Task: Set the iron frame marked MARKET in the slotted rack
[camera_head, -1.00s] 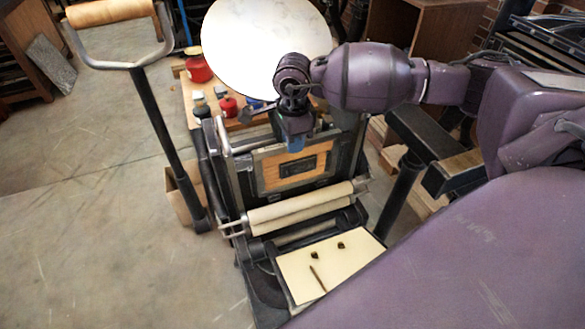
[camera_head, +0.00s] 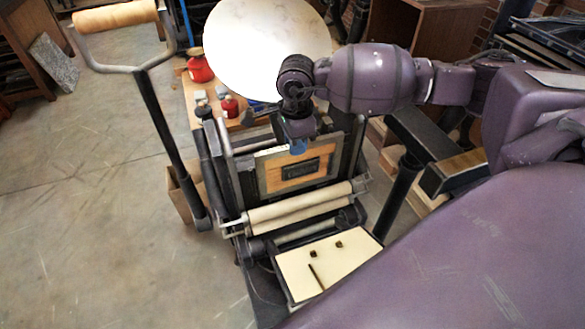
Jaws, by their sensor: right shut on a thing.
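My right gripper (camera_head: 299,145) is shut on the top edge of a rectangular iron frame (camera_head: 259,180) with a wooden infill and a dark centre plate. The plate bears lettering too small to read surely. The frame stands nearly upright, facing me, over the black press behind the rollers. The fingertips are partly hidden by the wrist. I cannot tell whether the frame touches the press. A dark structure with bars (camera_head: 545,38) at the upper right may be the slotted rack; I cannot tell. My left gripper is out of view.
The press has a large pale disc (camera_head: 266,45) behind, pale rollers (camera_head: 300,207) in front and a cream board (camera_head: 325,255) below. A wood-handled lever (camera_head: 115,17) rises at left. Red tins (camera_head: 200,68) stand on a wooden bench.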

